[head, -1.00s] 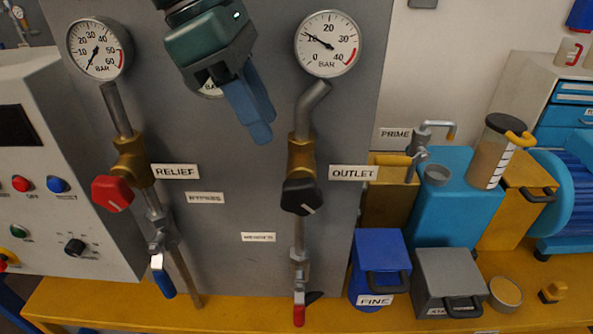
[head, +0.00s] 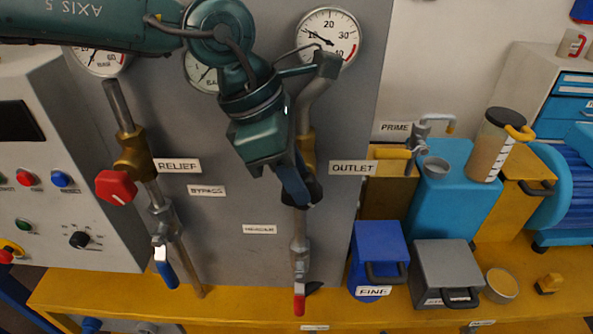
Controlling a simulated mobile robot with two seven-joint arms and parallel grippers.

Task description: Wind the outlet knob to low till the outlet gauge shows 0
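The outlet gauge (head: 341,27) is at the top of the grey panel, its needle near 10; my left arm covers its lower left part. The black outlet knob (head: 315,189) sits on the brass valve below it, beside the OUTLET label (head: 353,168). My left gripper (head: 303,196) is at the knob, a blue finger lying across its left side and hiding most of it. The other finger is hidden, so I cannot tell whether it is closed on the knob. The knob's white mark is not visible. My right gripper is not in view.
The red relief knob (head: 116,187) is to the left, below the relief gauge. A red-handled valve (head: 299,300) hangs below the outlet. Blue (head: 378,250) and grey (head: 443,265) containers stand to the right on the yellow bench.

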